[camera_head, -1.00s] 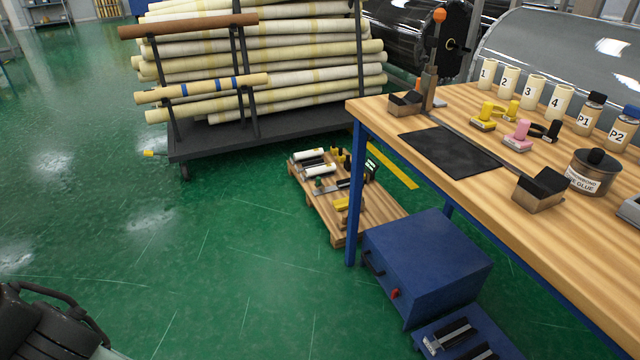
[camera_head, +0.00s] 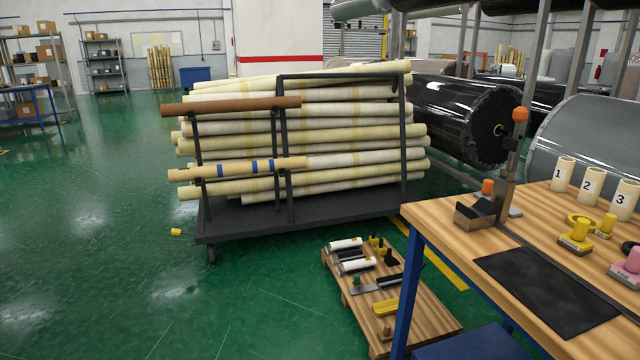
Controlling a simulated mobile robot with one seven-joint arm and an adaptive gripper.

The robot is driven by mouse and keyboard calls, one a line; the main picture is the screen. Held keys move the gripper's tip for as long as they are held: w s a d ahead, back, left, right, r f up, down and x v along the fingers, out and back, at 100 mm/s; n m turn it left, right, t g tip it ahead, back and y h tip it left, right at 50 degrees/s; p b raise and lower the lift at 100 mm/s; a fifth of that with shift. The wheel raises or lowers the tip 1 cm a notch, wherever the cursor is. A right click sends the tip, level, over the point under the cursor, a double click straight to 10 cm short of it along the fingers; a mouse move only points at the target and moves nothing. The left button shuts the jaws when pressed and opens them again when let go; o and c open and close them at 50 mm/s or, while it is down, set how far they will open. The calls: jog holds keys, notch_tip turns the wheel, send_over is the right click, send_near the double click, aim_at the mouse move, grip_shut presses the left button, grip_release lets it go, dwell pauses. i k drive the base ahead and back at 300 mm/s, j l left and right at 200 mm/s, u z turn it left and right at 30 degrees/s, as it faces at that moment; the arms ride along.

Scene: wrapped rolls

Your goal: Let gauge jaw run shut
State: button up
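No thing that I can surely name as the gauge or its jaw shows. On the wooden workbench (camera_head: 455,240) at the right stands an upright metal device with an orange ball-topped lever (camera_head: 519,116). A block with a black top (camera_head: 478,210) sits at its foot, with a smaller orange knob (camera_head: 487,187) beside it. Whether any jaw there is open or shut is too small to tell. A dark flat mat (camera_head: 545,290) lies in front. My gripper is not in view.
A dark trolley (camera_head: 310,220) stacked with wrapped rolls (camera_head: 330,140) stands in the middle. A low wooden pallet (camera_head: 435,320) with tools lies between it and the workbench. Numbered cream cylinders (camera_head: 592,186) and yellow tools (camera_head: 577,235) stand on the bench.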

aim_at(357, 282)
jog(key=i+u, duration=0.1)
jog(key=i, duration=1.4)
jog(key=i+j+z, duration=0.15)
jog(key=i, duration=0.6)
jog(key=i+j+z, duration=0.15)
jog(key=i, duration=0.55)
jog(key=i+z, duration=0.2)
jog(key=i+j+z, duration=0.2)
jog(key=i, duration=0.15)
